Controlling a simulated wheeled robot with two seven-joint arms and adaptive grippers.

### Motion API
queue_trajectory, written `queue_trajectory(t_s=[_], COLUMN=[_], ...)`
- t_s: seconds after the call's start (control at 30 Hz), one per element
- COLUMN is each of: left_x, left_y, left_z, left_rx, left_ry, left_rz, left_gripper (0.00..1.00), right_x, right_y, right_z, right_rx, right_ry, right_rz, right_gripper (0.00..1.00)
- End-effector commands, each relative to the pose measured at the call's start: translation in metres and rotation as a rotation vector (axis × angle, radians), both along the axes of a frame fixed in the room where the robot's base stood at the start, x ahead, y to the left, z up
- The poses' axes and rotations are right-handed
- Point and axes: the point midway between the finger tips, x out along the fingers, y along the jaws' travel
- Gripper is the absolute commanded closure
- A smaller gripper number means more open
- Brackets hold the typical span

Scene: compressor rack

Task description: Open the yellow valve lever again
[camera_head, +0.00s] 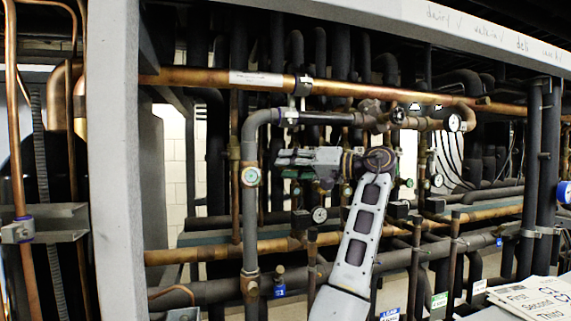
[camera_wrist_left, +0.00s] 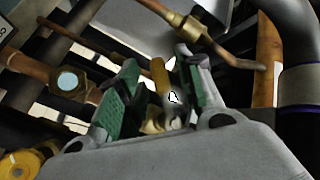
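My left gripper (camera_head: 284,158) reaches in among the pipes in the head view, with its fingers toward the left. In the left wrist view the gripper (camera_wrist_left: 155,92) is open, its two green-padded fingers spread apart. A narrow yellow piece (camera_wrist_left: 159,76), which looks like the valve lever, shows between the fingers, with a gap on the left finger's side. Whether it touches the right finger I cannot tell. Its lower end is partly hidden by the gripper body. I cannot make out the lever in the head view. My right gripper is not in view.
A brass fitting (camera_wrist_left: 187,25) lies beyond the fingers. A yellow round part (camera_wrist_left: 25,164) is at lower left.

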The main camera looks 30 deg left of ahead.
Motion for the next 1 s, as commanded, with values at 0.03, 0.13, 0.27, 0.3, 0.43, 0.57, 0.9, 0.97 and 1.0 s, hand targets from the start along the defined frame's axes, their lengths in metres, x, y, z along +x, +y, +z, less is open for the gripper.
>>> queue_trajectory(t_s=[0.03, 0.13, 0.27, 0.3, 0.43, 0.57, 0.9, 0.97, 1.0], left_x=[-0.0007, -0.0017, -0.002, -0.002, -0.002, -0.002, -0.0019, -0.0019, -0.0019], left_y=[0.0044, 0.0099, 0.0127, 0.0129, 0.0129, 0.0127, 0.0126, 0.0126, 0.0126], left_z=[0.0005, 0.0002, -0.0003, -0.0003, -0.0003, -0.0003, -0.0001, -0.0001, -0.0001], left_rx=[0.0, -0.001, 0.0, 0.0, 0.0, 0.0, 0.0, 0.0, 0.0], left_ry=[0.0, 0.0, 0.001, 0.001, 0.001, 0.0, 0.0, 0.0, 0.0], left_rz=[0.0, 0.001, 0.0, 0.0, 0.0, 0.0, 0.0, 0.0, 0.0], left_gripper=[0.64, 0.64, 0.64, 0.64, 0.64, 0.7, 1.0, 1.0, 1.0], right_x=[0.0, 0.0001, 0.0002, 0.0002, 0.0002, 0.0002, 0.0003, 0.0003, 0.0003], right_y=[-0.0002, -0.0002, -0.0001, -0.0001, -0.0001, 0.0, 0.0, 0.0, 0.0], right_z=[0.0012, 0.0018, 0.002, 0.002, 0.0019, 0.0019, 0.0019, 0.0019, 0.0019], right_rx=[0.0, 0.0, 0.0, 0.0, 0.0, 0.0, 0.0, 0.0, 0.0], right_ry=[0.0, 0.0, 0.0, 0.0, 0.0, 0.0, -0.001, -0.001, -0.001], right_rz=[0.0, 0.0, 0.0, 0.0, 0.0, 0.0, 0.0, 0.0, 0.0], right_gripper=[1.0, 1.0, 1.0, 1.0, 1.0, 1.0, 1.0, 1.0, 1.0])
